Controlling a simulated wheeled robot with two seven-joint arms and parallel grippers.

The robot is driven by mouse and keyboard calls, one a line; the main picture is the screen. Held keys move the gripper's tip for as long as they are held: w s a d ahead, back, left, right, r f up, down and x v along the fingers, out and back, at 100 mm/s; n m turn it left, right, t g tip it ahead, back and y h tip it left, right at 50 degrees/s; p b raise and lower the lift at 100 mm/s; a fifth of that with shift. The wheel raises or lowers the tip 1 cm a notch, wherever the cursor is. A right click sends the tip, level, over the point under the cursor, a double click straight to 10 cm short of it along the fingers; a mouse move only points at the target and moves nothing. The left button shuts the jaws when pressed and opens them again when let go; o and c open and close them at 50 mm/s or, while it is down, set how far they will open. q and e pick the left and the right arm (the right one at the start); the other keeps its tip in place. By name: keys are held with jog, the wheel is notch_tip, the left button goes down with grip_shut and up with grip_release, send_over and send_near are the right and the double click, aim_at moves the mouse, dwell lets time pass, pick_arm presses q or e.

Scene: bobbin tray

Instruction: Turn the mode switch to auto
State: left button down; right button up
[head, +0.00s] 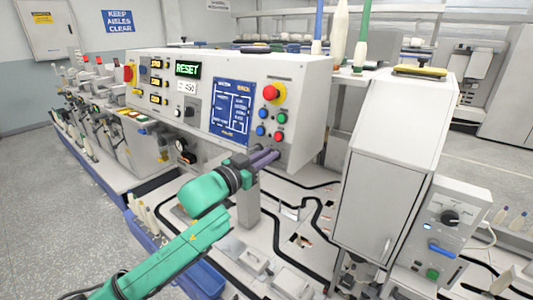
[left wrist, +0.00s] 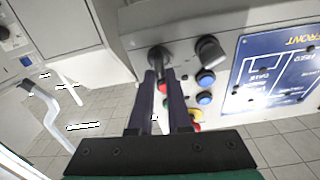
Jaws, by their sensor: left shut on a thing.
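My left gripper (head: 272,155) is at the lower right of the front face of the white control panel (head: 300,140), below its coloured buttons. In the left wrist view its two dark purple fingers (left wrist: 160,72) are close together on a small black knob (left wrist: 157,52), which I take to be the mode switch. The gripper is shut on this knob. The fingers hide part of it, and no label or setting of it can be read. A second, grey knob (left wrist: 210,50) sits beside it. My right gripper is not in view.
Red, green and blue buttons (head: 270,122) and a red emergency stop (head: 271,92) are just above the gripper. A blue diagram plate (head: 231,106) is to their left. A grey cabinet (head: 378,200) and a box with a black rotary knob (head: 450,217) stand at the right.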

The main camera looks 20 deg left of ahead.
pick_arm(q)
jog(key=shift+s+d+m+g+h+p, duration=0.1)
jog(key=shift+m+g+h+p, duration=0.35)
jog(key=shift+m+p, duration=1.5)
jog(key=shift+d+m+g+h+p, duration=0.1)
jog(key=shift+m+g+h+p, duration=0.35)
jog(key=shift+m+p, duration=1.45)
jog(key=shift+m+b, duration=0.6)
jog(key=shift+m, duration=0.15)
jog(key=shift+f, duration=0.1)
jog(key=c, duration=0.9)
grip_release()
jog(key=shift+o, duration=0.2)
